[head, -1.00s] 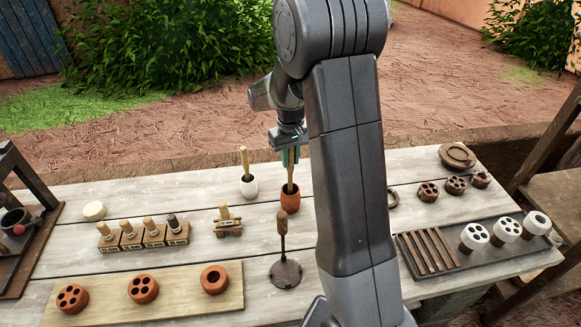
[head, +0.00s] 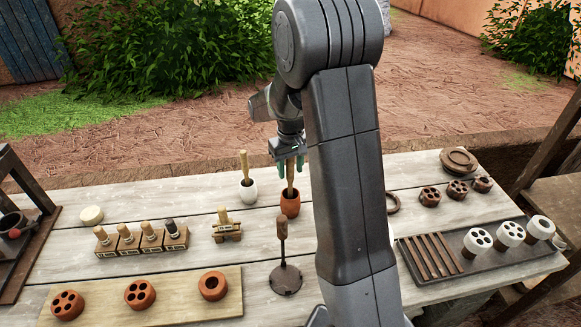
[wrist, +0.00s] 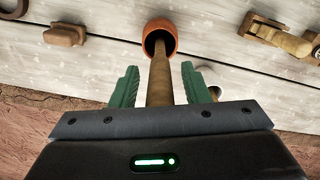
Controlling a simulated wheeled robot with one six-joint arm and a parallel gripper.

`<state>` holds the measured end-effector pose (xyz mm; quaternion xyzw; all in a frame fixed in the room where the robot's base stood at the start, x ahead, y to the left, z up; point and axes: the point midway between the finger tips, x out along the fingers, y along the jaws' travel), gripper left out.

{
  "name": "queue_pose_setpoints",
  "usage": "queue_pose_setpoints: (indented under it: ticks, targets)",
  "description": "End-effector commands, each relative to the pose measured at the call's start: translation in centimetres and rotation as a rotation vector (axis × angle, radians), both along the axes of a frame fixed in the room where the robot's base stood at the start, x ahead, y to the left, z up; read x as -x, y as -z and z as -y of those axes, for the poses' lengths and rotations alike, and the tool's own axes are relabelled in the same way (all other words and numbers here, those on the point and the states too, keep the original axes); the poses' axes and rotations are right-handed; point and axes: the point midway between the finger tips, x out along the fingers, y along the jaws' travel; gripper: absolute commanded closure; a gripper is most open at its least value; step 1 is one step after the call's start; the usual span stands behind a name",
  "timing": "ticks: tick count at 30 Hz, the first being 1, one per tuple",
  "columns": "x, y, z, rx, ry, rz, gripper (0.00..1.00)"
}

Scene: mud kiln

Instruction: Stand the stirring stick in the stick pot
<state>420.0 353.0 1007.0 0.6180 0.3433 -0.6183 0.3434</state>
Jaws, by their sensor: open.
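A wooden stirring stick (head: 290,174) stands nearly upright in a small terracotta pot (head: 289,204), its lower end inside. My gripper (head: 290,168) is open over the stick's upper part. In the wrist view, the stick (wrist: 160,80) runs down between the two green fingers into the pot (wrist: 160,32), with a gap on each side. A white pot (head: 248,190) just left holds another wooden stick or handle (head: 244,164). The task does not show by name which pot is the stick pot; the stick between my fingers is in the terracotta one.
A dark round-based tool with an upright handle (head: 282,228) stands in front of the pots. Left are a small wooden block tool (head: 226,232) and a row of stamps (head: 142,243). A tray (head: 478,259) lies right. My arm hides part of the table.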

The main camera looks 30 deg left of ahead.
Motion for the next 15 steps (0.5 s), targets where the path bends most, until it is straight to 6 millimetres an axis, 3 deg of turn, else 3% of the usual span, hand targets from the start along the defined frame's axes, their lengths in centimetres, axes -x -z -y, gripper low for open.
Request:
queue_pose_setpoints:
  ticks: [15]
  targets:
    - [-0.1,-8.2,-0.1,-0.005,0.0,0.004,0.58]
